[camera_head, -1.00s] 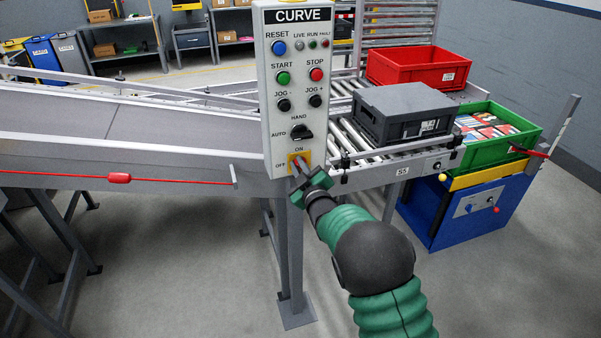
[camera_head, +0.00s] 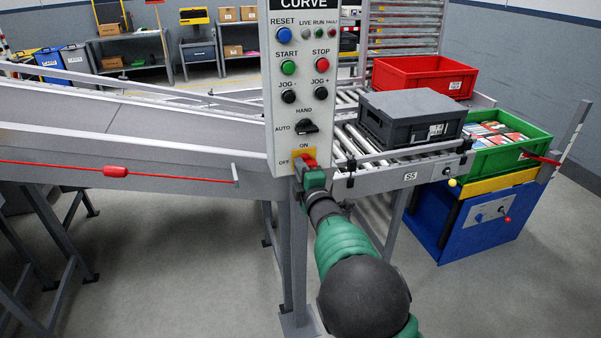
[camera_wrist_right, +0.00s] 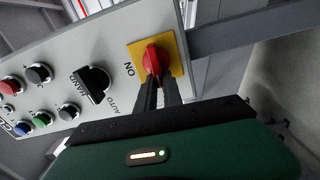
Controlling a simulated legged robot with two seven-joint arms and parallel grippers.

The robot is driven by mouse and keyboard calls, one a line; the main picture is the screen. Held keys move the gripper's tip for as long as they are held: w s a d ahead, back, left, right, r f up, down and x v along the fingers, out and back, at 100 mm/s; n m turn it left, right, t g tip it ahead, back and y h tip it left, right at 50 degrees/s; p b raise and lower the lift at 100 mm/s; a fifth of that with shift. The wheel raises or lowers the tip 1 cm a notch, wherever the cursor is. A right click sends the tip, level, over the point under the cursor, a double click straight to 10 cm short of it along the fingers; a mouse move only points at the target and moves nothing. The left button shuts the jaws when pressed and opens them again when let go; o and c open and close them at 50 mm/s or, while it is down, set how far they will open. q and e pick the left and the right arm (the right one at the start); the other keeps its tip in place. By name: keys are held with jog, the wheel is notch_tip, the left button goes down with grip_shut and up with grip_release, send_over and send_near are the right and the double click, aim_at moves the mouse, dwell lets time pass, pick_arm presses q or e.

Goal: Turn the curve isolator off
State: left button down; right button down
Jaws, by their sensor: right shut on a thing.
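The CURVE control panel (camera_head: 270,110) stands upright in the middle of the head view. The curve isolator is a red knob (camera_wrist_right: 152,58) on a yellow plate (camera_wrist_right: 176,50) at the panel's lower end, with ON and OFF marked beside it. In the head view the red knob (camera_head: 309,160) shows partly above my gripper. My right gripper (camera_head: 302,172) is at the isolator. In the right wrist view its two dark fingers (camera_wrist_right: 156,86) are shut on the red knob, one on each side. The knob's exact angle is hard to tell. My left gripper is not in view.
Above the isolator are a black HAND/AUTO selector (camera_head: 307,127) and several push buttons. A conveyor (camera_head: 130,130) with a red pull cord (camera_head: 60,165) lies left. A grey crate (camera_head: 412,115) sits on rollers at right, near red (camera_head: 425,75) and green (camera_head: 515,150) crates.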

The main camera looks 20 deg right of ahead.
jog(key=shift+a+f+n, duration=0.15)
jog(key=shift+f+n, duration=0.35)
jog(key=c, duration=1.5)
grip_release()
jog(key=shift+r, duration=0.2)
jog(key=s, duration=1.1)
jog(key=s+b, duration=0.1)
jog(key=s, duration=0.4)
jog(key=shift+s+d, duration=0.25)
jog(key=shift+s, duration=0.15)
